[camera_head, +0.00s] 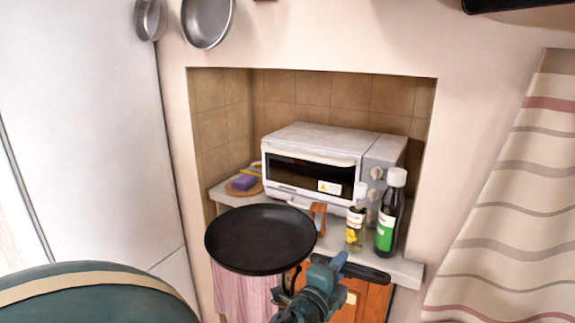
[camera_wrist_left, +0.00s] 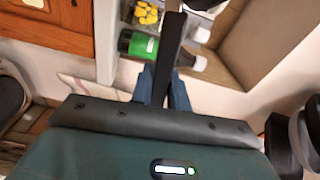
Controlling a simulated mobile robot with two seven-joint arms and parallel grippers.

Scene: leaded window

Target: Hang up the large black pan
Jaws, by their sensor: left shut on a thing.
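The large black pan (camera_head: 260,240) is held roughly level in front of the counter niche in the head view, with its open side up. Its handle (camera_head: 368,273) points to the right. My left gripper (camera_head: 335,272) is shut on this handle. In the left wrist view the dark handle (camera_wrist_left: 171,55) runs up from between the blue fingers (camera_wrist_left: 164,88) of this gripper. The pan's bowl covers part of the counter's front edge. My right gripper is not in view.
Two metal pans, a larger one (camera_head: 207,22) and a smaller one (camera_head: 150,18), hang on the wall at top left. A toaster oven (camera_head: 315,150), a dark bottle (camera_head: 390,215) and a jar (camera_head: 355,228) stand on the counter (camera_head: 408,270). A striped curtain (camera_head: 510,220) hangs at right.

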